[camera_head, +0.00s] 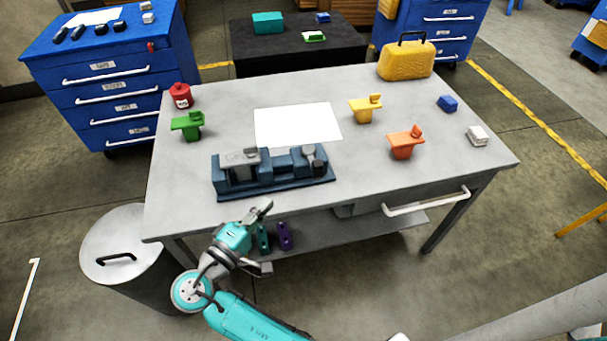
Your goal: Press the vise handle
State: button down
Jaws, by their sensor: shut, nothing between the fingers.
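A blue vise (272,177) with grey jaw parts lies near the front left edge of the grey table. A dark grey lever-like part, which looks like the vise handle (315,157), sits at its right end. My gripper (262,208) is just in front of the vise, over the table's front edge, and apart from the handle. Its fingers are shut and empty. My arm comes up from below, and the view does not show the gripper's exact height above the table.
A white sheet (297,125) lies behind the vise. A lidded bin (120,240) is at the front left.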

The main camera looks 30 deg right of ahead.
dwell(0.3)
jog(key=s+d+x, duration=0.1)
jog(key=s+x, duration=0.1)
jog(key=x, duration=1)
jog(key=shift+d, duration=0.5)
jog(key=shift+s, duration=0.15)
